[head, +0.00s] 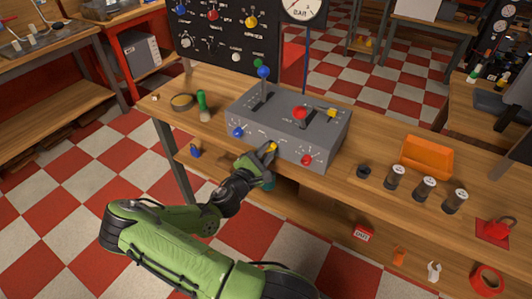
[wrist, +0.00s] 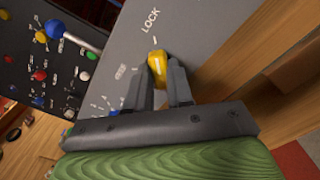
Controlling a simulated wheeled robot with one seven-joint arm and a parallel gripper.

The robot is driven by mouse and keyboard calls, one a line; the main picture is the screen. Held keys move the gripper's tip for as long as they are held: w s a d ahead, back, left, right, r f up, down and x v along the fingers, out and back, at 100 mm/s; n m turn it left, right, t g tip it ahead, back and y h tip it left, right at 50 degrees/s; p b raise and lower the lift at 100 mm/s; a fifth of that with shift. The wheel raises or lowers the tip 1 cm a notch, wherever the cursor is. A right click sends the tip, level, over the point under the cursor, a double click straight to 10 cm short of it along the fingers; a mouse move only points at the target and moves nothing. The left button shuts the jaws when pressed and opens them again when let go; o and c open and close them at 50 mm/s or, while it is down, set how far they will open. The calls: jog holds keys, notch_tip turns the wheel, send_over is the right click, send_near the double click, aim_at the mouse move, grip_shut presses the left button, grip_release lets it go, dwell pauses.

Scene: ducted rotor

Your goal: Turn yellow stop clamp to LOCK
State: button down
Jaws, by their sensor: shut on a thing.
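The yellow stop clamp (wrist: 157,68) is a small yellow knob on the front face of the grey control box (wrist: 125,28). In the wrist view the word LOCK is printed on the face above the clamp. My gripper (wrist: 160,85) is shut on the clamp, with one dark finger on each side. In the head view my gripper (head: 268,154) is at the front of the box, and a bit of the yellow clamp (head: 273,147) shows by the fingertips. The clamp's exact pointing is hard to tell behind the fingers.
The box front also has a blue knob (head: 237,132) and a red knob (head: 306,160). An orange case (head: 427,156) and several dark cylinders stand on the wooden bench to the right.

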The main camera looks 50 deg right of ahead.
jog(key=shift+f, duration=0.1)
dwell(0.3)
jog(key=c, duration=1)
grip_release()
jog(key=s+a+p, duration=0.1)
jog(key=a+p, duration=0.1)
jog(key=a, duration=1.3)
jog(key=shift+s+a, duration=0.2)
jog(key=shift+a, duration=0.2)
